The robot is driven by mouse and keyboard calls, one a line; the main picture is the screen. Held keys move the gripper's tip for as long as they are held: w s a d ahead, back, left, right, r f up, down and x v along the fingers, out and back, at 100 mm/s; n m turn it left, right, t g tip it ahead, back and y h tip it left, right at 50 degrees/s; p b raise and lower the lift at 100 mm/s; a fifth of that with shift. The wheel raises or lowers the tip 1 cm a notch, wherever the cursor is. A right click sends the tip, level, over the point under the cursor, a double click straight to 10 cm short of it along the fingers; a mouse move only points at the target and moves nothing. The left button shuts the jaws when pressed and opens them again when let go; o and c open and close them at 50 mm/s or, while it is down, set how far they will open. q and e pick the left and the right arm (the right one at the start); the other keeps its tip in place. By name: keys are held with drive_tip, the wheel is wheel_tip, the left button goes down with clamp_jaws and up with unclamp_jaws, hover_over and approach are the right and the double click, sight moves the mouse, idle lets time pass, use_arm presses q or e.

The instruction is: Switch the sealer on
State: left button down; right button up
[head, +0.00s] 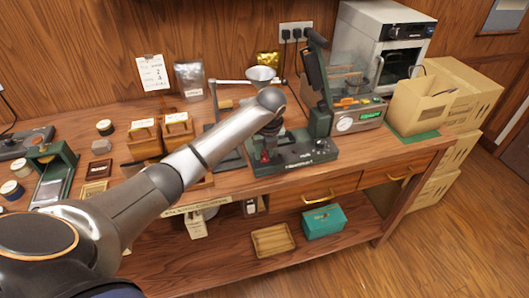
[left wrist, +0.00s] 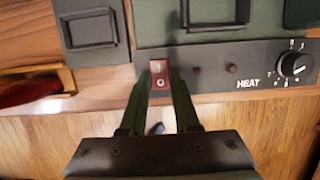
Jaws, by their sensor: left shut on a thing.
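The sealer (head: 305,154) is a low dark green unit at the front edge of the bench, in the middle of the head view. In the left wrist view, its dark front panel (left wrist: 212,80) carries a red rocker switch (left wrist: 158,74) with marks on it, the word HEAT and a black knob (left wrist: 295,65). My left gripper (left wrist: 158,88) is at the panel, its two fingers shut on the sides of the switch. I cannot tell which end of the rocker is pressed in. My left gripper (head: 267,146) is partly hidden by its wrist in the head view.
Cardboard boxes (head: 424,104) are at the right. Drawers (head: 318,190) lie below.

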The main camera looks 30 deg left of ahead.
sight(265, 159)
use_arm(q)
drive_tip(key=shift+w+a+g+h, duration=0.15)
drive_tip(key=shift+a+g+h, duration=0.05)
drive_tip(key=shift+g+h, duration=0.45)
drive_tip(key=c, duration=0.6)
unclamp_jaws()
drive_tip(key=shift+c, duration=0.2)
drive_tip(key=shift+r, duration=0.1)
wheel_tip(265, 159, up, 12)
drive_tip(key=shift+s+d+r, duration=0.2)
drive_tip(key=shift+s+d, duration=0.2)
drive_tip(key=shift+d, duration=0.05)
drive_tip(key=shift+d+f, duration=0.1)
